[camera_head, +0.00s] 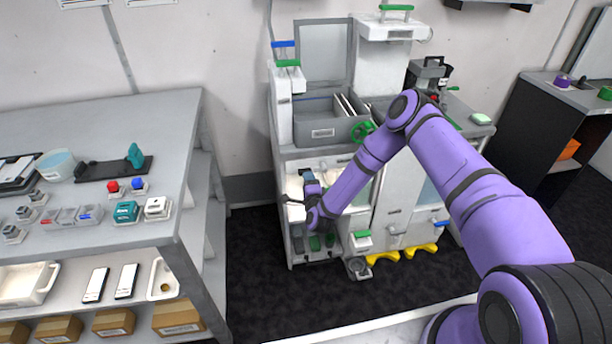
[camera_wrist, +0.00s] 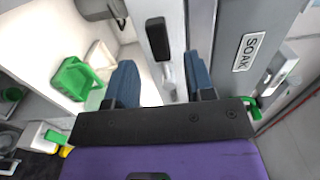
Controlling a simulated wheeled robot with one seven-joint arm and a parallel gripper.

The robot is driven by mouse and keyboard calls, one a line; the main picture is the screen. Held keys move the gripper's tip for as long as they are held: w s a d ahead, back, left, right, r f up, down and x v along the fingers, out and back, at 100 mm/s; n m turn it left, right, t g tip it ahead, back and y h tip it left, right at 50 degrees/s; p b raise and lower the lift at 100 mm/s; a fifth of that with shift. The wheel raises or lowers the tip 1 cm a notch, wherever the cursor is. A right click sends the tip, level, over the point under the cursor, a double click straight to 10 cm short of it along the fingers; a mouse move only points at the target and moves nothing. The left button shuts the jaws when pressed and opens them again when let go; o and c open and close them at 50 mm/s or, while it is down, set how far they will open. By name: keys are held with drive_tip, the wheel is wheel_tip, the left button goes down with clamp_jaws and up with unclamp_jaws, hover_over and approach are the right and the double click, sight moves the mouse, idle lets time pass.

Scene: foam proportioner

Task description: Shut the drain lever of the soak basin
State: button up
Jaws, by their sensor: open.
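The SOAK label (camera_wrist: 249,50) is on a grey panel at the right of the wrist view. A lever with a black grip (camera_wrist: 157,38) and a metal stem shows between my blue fingers, farther out; I take it to be the drain lever. My gripper (camera_wrist: 161,75) is open, with one finger on either side of the lever's line, and no contact with it is visible. In the head view my gripper (camera_head: 307,180) is at the front of the pale cabinet (camera_head: 399,200), by its lower left opening. The lever cannot be made out clearly there.
A green handle-like part (camera_wrist: 75,78) is left of my fingers in the wrist view. A green-topped white fixture (camera_head: 361,240) and yellow feet (camera_head: 383,258) are low on the cabinet. A grey bench (camera_head: 105,108) stands left, with open dark floor between.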

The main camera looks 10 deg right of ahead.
drive_tip(key=s, duration=0.4)
drive_tip(key=shift+s, duration=0.4)
